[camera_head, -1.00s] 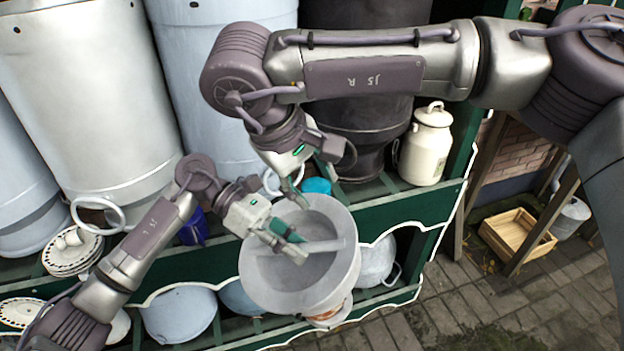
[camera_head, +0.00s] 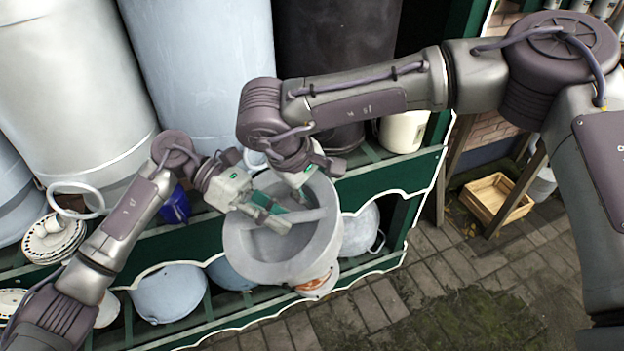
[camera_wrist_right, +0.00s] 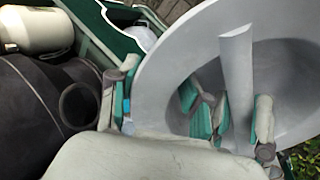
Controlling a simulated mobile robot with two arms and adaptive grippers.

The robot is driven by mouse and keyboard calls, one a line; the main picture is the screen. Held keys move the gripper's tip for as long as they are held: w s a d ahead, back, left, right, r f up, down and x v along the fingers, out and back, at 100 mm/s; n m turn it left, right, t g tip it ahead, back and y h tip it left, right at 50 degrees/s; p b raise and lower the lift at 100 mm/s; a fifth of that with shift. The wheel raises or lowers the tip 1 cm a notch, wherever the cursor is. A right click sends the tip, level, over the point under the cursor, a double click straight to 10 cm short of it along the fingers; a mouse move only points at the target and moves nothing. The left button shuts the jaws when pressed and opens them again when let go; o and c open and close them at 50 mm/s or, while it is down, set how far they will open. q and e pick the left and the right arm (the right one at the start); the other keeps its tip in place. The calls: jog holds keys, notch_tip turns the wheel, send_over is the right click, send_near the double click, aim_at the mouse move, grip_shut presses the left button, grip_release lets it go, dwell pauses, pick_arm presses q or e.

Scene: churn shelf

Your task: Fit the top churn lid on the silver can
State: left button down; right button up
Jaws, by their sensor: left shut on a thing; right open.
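The churn lid (camera_head: 246,262) is a wide grey bowl-like piece with a bar across its hollow, facing up. My left gripper (camera_head: 272,217) is shut on the lid at its bar, holding it in front of the shelf. My right gripper (camera_head: 304,197) is open over the lid's upper rim, its tips partly hidden by its own wrist. In the right wrist view the lid (camera_wrist_right: 180,62) and its bar (camera_wrist_right: 237,85) fill the right side, with right fingers either side of its near wall. A large silver can (camera_head: 75,85) stands at the upper left; its top is out of view.
A blue-grey can (camera_head: 200,70) and a dark can (camera_head: 335,50) stand beside it on the green shelf. Plates (camera_head: 52,240), a blue jug (camera_head: 176,207) and bowls (camera_head: 168,293) occupy the shelves. A cream churn (camera_head: 403,131) and wooden crate (camera_head: 497,200) are right.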

pick_arm(q)
jog(key=shift+r, duration=0.15)
pick_arm(e)
jog(key=shift+a, duration=0.1)
grip_shut()
pick_arm(q)
jog(key=c, duration=1.4)
grip_release()
pick_arm(e)
jog(key=shift+r, duration=0.1)
pick_arm(q)
jog(key=o, duration=0.5)
jog(key=shift+a, duration=0.1)
